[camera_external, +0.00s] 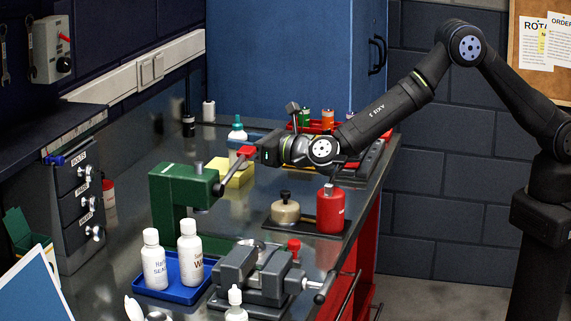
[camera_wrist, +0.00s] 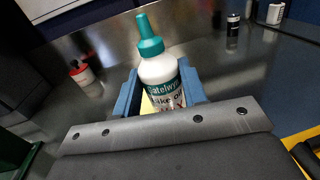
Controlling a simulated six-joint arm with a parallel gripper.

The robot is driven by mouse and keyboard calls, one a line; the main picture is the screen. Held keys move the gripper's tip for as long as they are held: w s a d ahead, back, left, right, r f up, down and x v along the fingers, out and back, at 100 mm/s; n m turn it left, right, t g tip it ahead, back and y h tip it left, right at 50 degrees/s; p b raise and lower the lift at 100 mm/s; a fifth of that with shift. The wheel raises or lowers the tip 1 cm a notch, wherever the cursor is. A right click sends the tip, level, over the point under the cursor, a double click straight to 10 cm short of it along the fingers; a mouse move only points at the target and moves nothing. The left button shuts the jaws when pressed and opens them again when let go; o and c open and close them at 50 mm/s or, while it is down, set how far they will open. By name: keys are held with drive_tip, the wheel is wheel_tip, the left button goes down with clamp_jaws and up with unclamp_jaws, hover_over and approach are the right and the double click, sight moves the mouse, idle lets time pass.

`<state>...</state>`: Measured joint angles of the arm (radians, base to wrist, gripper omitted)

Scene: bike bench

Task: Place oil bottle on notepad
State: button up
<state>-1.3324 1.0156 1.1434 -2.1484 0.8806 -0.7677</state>
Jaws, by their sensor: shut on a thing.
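The oil bottle (camera_wrist: 160,78) is white with a teal cap and nozzle. It also shows in the external view (camera_external: 237,133), upright, just beyond the red-tipped lever. My gripper (camera_wrist: 160,92) is shut on the bottle, with a blue finger on each side of its body; in the external view the gripper (camera_external: 242,143) reaches in from the right. The yellow notepad (camera_external: 238,175) lies on the bench below the bottle, and a bit of its yellow (camera_wrist: 147,104) shows beside the bottle. The bottle's base is hidden, so I cannot tell whether it touches the notepad.
A green press (camera_external: 178,200) with a lever stands close in front of the notepad. A tan jar (camera_external: 285,210) and red bottle (camera_external: 330,212) stand to the right. A vise (camera_external: 255,272) and blue tray (camera_external: 172,287) with two white bottles are nearer. The bench's back left is fairly clear.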

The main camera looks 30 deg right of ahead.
drive_tip(key=shift+f, duration=0.1)
drive_tip(key=o, duration=1)
drive_tip(key=shift+o, duration=0.2)
drive_tip(key=shift+r, duration=0.2)
drive_tip(key=v, duration=1.2)
drive_tip(key=shift+w, duration=0.1)
